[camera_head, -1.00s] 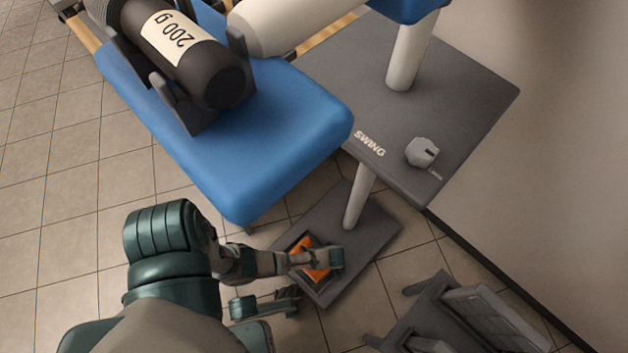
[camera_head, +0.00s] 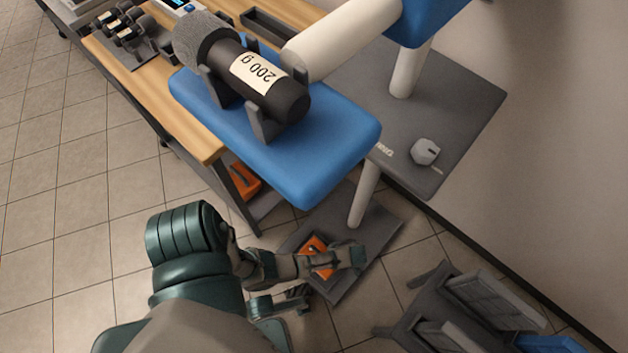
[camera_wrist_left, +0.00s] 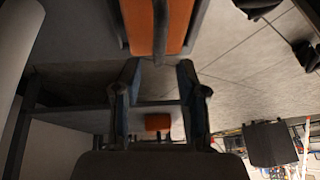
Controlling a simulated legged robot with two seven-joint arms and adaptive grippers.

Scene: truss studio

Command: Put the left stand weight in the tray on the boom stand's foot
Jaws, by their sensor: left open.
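An orange stand weight (camera_head: 318,248) lies in the dark tray (camera_head: 301,268) on the grey foot (camera_head: 375,232) of the boom stand. My left arm covers part of it in the head view. In the left wrist view, this orange weight (camera_wrist_left: 178,25) has a dark bar over it and sits beyond my open, empty left gripper (camera_wrist_left: 157,78); the fingers look clear of it. A second orange weight (camera_head: 245,181) lies on the low shelf under the bench; an orange piece, likely the same, shows small in the wrist view (camera_wrist_left: 157,122). My right gripper is not in view.
A blue pad (camera_head: 300,165) carrying a black 200 g cylinder (camera_head: 262,82) overhangs the floor. A grey table with a knob (camera_head: 425,151) stands above the foot. A wooden bench (camera_head: 190,120) is at the left, grey furniture (camera_head: 450,310) at lower right. Tiled floor at left is clear.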

